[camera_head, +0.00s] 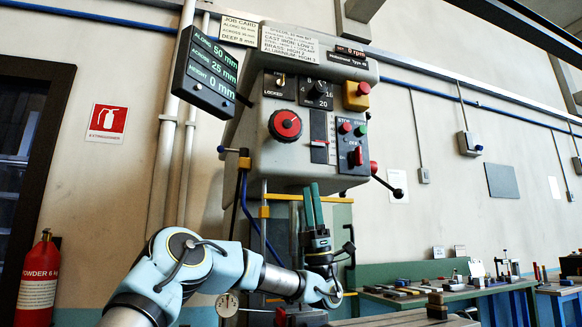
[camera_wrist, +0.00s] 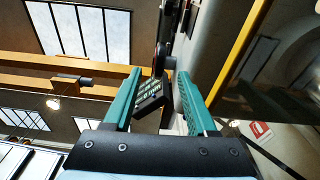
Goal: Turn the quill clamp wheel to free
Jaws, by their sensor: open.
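A round red wheel with a black rim (camera_head: 285,125) is on the left of the grey drilling machine's front (camera_head: 325,110); it looks like the clamp wheel. A small lever above it sits over a plate (camera_head: 279,85) reading "LOCKED". My gripper (camera_head: 312,188) points up below the machine head, apart from the wheel and lower to its right. Its two teal fingers are parted and empty; they also show in the wrist view (camera_wrist: 158,72).
A readout screen (camera_head: 207,72) hangs left of the machine head, showing along 50, across 25, height 0 mm. A black-knobbed lever (camera_head: 388,187) sticks out at the right. A workbench (camera_head: 440,290) with small parts stands right. A fire extinguisher (camera_head: 39,285) stands far left.

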